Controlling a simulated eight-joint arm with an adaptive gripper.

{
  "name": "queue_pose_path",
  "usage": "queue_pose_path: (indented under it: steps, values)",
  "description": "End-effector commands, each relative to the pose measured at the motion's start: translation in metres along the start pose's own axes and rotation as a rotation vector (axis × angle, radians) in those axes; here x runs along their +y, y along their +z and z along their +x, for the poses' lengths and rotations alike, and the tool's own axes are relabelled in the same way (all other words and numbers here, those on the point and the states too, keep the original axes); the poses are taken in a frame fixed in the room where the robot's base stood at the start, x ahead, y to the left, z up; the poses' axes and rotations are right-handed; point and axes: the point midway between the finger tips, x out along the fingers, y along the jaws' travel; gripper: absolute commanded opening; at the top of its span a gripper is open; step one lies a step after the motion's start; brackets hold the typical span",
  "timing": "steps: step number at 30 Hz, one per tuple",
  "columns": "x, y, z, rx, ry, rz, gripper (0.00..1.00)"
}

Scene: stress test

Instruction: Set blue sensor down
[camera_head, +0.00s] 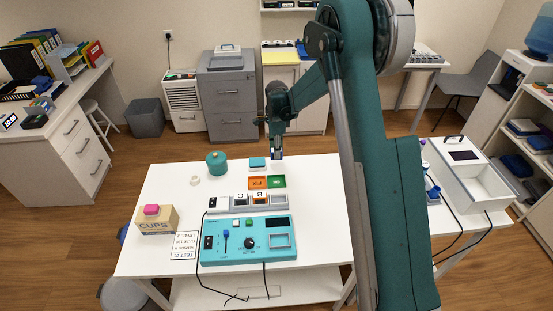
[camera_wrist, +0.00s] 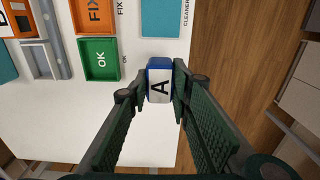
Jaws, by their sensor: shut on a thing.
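My gripper (camera_head: 276,152) is above the far right part of the white table (camera_head: 180,185). In the wrist view my gripper (camera_wrist: 163,78) is shut on the blue sensor (camera_wrist: 159,86), a small block with a white face marked "A" and blue ends. The sensor is held clear of trays, beside the green OK tray (camera_wrist: 99,59); its exact height is hard to tell. The green tray (camera_head: 277,182) and the orange FIX tray (camera_head: 258,183) look empty. Sensors marked C (camera_head: 241,199) and B (camera_head: 260,198) sit in the grey rack (camera_head: 218,204).
A teal pad (camera_head: 258,162) lies near the trays, by the "CLEANER" lettering. A teal control box (camera_head: 248,240) stands at the front, a CUPS box (camera_head: 158,220) with a pink block at left, and a teal round pot (camera_head: 216,162) at the back.

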Motion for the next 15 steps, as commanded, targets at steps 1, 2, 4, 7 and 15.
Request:
queue_pose_path:
  steps: [1, 2, 4, 7, 15]
  values:
    - [-0.0001, 0.0000, 0.0031, 0.000, 0.000, 0.000, 0.08]
    - [-0.0001, 0.0000, 0.0041, 0.000, 0.000, 0.000, 0.08]
    - [-0.0001, 0.0000, 0.0051, 0.000, 0.000, 0.000, 0.08]
    - [-0.0001, 0.0000, 0.0050, 0.000, 0.000, 0.000, 0.08]
    - [-0.0004, 0.0001, 0.0103, 0.000, 0.000, 0.000, 0.08]
